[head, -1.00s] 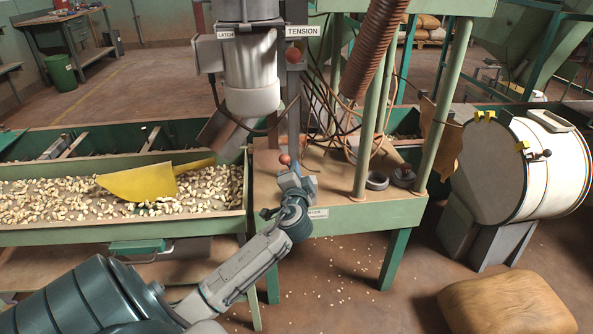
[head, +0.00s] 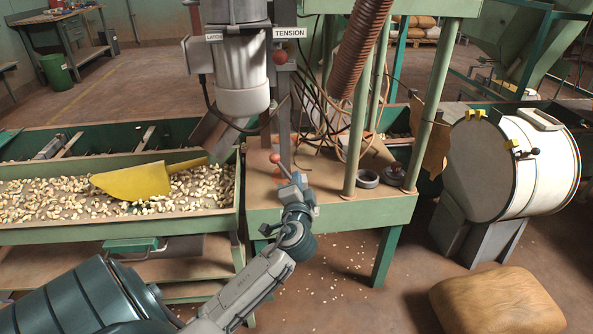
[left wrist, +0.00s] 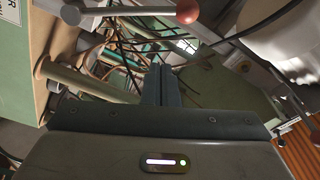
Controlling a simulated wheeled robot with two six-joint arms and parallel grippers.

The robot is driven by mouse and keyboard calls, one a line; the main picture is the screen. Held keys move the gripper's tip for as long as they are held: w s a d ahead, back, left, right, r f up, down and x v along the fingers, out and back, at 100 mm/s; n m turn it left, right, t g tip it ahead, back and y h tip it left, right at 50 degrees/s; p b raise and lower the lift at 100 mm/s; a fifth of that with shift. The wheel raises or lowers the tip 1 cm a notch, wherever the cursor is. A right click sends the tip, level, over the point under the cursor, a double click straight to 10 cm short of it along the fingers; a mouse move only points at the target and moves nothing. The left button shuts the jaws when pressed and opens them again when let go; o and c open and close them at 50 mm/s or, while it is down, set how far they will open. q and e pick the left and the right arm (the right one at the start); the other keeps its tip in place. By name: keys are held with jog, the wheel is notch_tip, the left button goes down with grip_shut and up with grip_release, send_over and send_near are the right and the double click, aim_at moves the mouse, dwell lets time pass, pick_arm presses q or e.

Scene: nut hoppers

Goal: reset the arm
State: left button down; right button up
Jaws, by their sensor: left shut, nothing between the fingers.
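My left gripper (head: 290,177) is in front of the green machine stand, just right of and below a red-knobbed lever (head: 274,158). Its fingers are shut with nothing between them. In the left wrist view the closed fingers (left wrist: 161,84) point up the picture, and a red ball knob (left wrist: 187,11) is beyond them near the top edge, apart from them. A second red knob (head: 280,57) is higher up, by the TENSION label (head: 290,33). My right gripper is in neither view.
A green trough (head: 120,236) of nuts with a yellow scoop (head: 135,182) stands at left. A green post (head: 361,120) and loose cables are close right of my gripper. A white drum (head: 535,165) and a brown sack (head: 497,303) are at right, with open floor between stand and sack.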

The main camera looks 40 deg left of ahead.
pick_arm(q)
jog(key=shift+v, duration=0.8)
